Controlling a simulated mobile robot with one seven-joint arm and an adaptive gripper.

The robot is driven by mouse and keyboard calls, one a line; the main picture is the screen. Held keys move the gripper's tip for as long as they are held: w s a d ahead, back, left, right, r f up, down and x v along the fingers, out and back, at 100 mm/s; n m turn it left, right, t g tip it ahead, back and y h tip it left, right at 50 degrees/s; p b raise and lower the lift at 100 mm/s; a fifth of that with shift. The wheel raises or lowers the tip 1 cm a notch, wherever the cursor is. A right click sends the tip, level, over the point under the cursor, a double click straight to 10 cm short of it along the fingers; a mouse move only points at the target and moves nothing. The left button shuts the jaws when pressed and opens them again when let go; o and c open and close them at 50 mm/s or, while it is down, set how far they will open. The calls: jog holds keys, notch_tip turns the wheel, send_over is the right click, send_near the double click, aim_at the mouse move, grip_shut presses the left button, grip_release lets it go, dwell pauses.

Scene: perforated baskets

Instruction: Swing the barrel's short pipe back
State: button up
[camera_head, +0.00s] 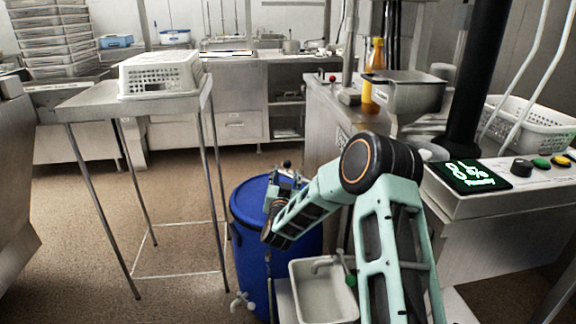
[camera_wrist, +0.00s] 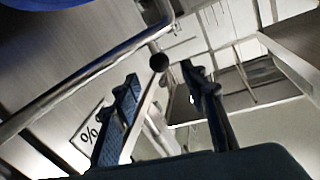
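The blue barrel (camera_head: 245,262) stands on the floor left of my arm, with a white tap (camera_head: 241,301) low on its front. My gripper (camera_head: 284,180) is over the barrel's top at its right side. In the wrist view my gripper (camera_wrist: 161,76) has its two blue-black fingers spread apart. A short metal pipe with a black ball end (camera_wrist: 159,62) shows between the fingers. I cannot tell whether the left finger touches it. In the head view a dark knob (camera_head: 286,163) shows just above my gripper; the pipe itself is mostly hidden there.
A white sink (camera_head: 325,298) with a tap stands right of the barrel. A steel table (camera_head: 90,98) with an upturned white basket (camera_head: 160,75) stands at left. A counter with a control panel (camera_head: 495,188) is at right. Open floor lies left of the barrel.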

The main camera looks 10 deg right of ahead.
aim_at(287, 166)
jog(key=b+x, duration=0.1)
jog(key=x, duration=0.6)
jog(key=shift+w, duration=0.25)
jog(key=shift+c, duration=0.3)
grip_shut()
